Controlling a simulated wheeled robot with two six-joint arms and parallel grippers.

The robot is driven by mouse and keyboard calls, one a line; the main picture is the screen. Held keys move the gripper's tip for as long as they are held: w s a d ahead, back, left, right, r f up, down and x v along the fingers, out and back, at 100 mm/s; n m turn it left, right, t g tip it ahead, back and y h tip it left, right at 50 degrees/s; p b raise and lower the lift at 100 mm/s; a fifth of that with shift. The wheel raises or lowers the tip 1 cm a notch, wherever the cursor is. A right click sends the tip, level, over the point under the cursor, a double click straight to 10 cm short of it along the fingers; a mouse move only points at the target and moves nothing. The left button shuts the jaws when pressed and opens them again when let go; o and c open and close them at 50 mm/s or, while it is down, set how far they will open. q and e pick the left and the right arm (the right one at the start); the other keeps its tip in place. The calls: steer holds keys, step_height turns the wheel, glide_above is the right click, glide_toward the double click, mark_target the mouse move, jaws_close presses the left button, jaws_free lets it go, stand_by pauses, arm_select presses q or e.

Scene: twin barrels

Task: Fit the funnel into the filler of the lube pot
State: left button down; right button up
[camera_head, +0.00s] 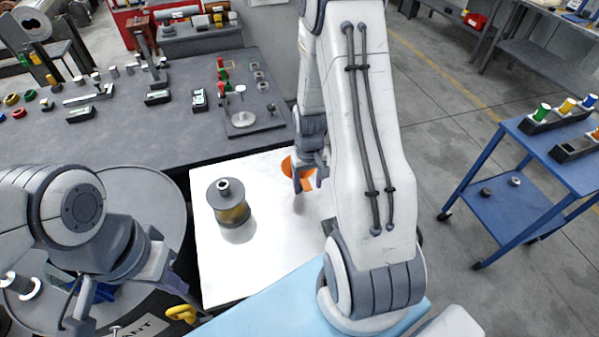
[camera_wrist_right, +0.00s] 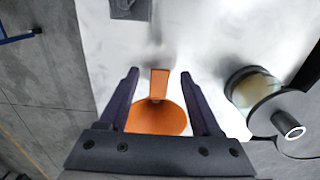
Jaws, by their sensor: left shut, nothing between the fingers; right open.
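The orange funnel (camera_head: 288,167) is on the white tabletop, partly hidden behind my right gripper. In the right wrist view, the funnel (camera_wrist_right: 158,118) shows between my open right fingers (camera_wrist_right: 158,92). I cannot tell whether they touch it. The lube pot (camera_head: 231,207), a cylinder with a dark round lid and amber body, stands upright on the white top, left of my right gripper (camera_head: 306,178). Its short metal filler is on the lid and also shows in the right wrist view (camera_wrist_right: 287,122). My left gripper (camera_head: 112,295) is at the lower left, shut and empty, away from both.
The white table (camera_head: 220,275) is clear around the pot. A dark bench (camera_head: 150,130) behind holds several small parts and fixtures. A blue cart (camera_head: 500,200) stands at the right.

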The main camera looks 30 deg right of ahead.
steer(key=shift+f, duration=1.1)
jaws_close()
steer(key=shift+r, duration=0.1)
